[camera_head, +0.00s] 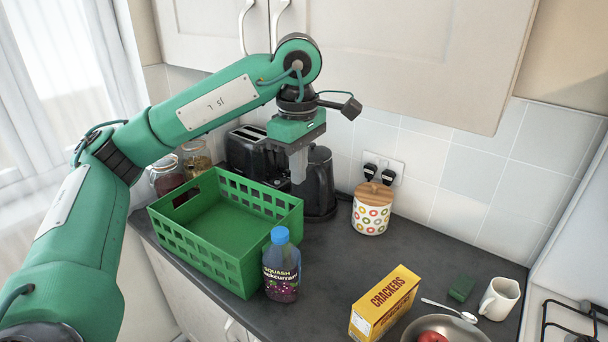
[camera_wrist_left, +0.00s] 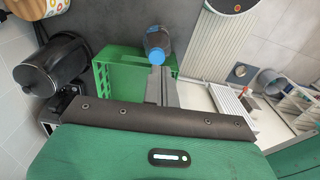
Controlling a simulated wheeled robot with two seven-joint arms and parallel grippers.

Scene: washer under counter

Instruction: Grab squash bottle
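The squash bottle (camera_head: 281,268), dark purple with a blue cap, stands upright on the counter by the front right corner of the green crate. It also shows in the left wrist view (camera_wrist_left: 158,44), beyond my fingertips. My left gripper (camera_head: 298,178) points down, high above the crate's back right side and apart from the bottle. Its fingers look closed together with nothing between them, also in the left wrist view (camera_wrist_left: 160,72). My right gripper is not in view.
The green crate (camera_head: 250,268) is empty. A black kettle (camera_head: 319,185) and toaster (camera_head: 246,150) stand behind it. A patterned jar (camera_head: 371,212), a crackers box (camera_head: 384,303), a pan (camera_head: 470,328) and a white mug (camera_head: 499,299) are to the right. Counter right of the bottle is clear.

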